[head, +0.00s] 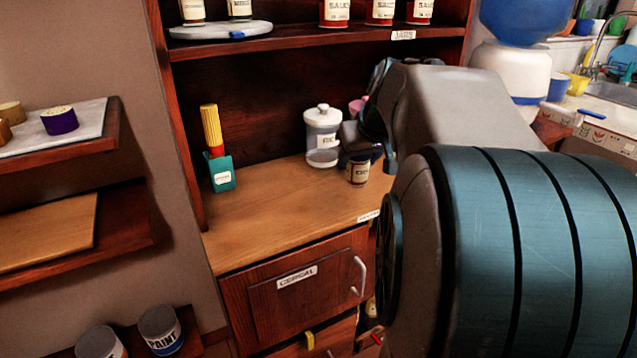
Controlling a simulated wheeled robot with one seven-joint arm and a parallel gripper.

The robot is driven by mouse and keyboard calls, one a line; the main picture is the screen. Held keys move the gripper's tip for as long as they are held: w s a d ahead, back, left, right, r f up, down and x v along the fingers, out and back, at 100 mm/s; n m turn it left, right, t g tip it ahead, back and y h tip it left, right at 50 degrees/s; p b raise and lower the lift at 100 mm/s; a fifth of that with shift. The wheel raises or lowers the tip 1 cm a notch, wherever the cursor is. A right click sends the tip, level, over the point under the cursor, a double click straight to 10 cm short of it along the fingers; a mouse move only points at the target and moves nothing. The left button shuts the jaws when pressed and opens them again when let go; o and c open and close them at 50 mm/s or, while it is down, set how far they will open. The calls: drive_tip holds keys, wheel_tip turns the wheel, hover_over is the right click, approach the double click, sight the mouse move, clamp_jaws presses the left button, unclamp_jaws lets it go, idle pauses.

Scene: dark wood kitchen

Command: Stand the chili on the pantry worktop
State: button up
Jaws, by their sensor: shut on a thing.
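A small can (358,172) with a cream label and dark red-brown bands is at the right part of the pantry worktop (290,215). Its label is too small to read surely; I take it as the chili. It is upright, and its base is at or just above the wood; I cannot tell if it touches. My gripper (362,152) is above the can and shut on its top. My arm hides the right end of the worktop and part of the gripper.
A lidded glass jar (322,138) stands just behind left of the can. A pink item (357,106) is partly hidden behind my gripper. The shelf above holds several cans. The front middle of the worktop is clear.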

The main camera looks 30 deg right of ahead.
drive_tip(key=shift+w+a+f+b, duration=0.45)
drive_tip(key=shift+w+a+f, duration=0.35)
drive_tip(key=shift+w+f, duration=0.85)
drive_tip(key=shift+w+a+f+b, duration=0.4)
drive_tip(key=shift+w+a+f, duration=0.4)
drive_tip(key=shift+w+f, duration=0.8)
drive_tip(key=shift+w+a+f+b, duration=0.45)
drive_tip(key=shift+w+a+f, duration=0.35)
drive_tip(key=shift+w+f, duration=0.85)
drive_tip(key=shift+s+f, duration=0.2)
drive_tip(key=shift+s, duration=0.05)
drive_tip(key=shift+f, duration=0.15)
drive_tip(key=o, duration=1.1)
drive_tip(key=shift+o, duration=0.2)
